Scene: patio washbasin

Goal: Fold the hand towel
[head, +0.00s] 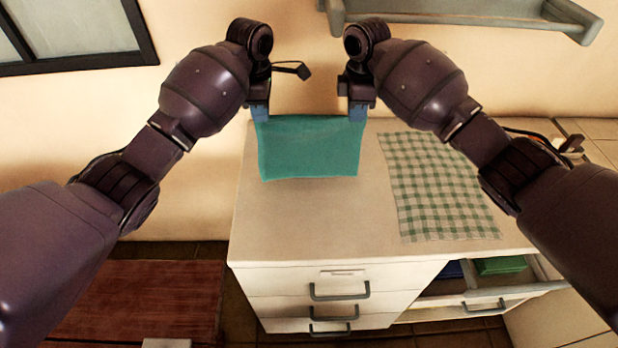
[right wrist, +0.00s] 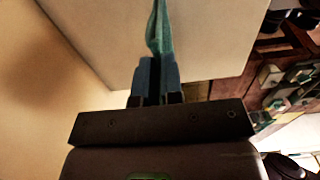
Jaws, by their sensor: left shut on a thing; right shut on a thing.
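The teal hand towel (head: 310,150) hangs between my two grippers above the back left of the white cabinet top. Its upper edge is nearly straight and its lower edge is close to or touching the cabinet top; I cannot tell which. My left gripper (head: 259,115) is shut on the towel's upper left corner. My right gripper (head: 357,115) is shut on its upper right corner. In the right wrist view the towel (right wrist: 158,30) shows edge-on, running out from my right gripper's fingertips (right wrist: 155,75).
A green checked cloth (head: 436,185) lies flat on the cabinet top (head: 330,220) to the right of the towel. The front left of the top is bare. A drawer (head: 490,290) at lower right is open, with a green folded thing inside. A wall shelf (head: 460,18) is above.

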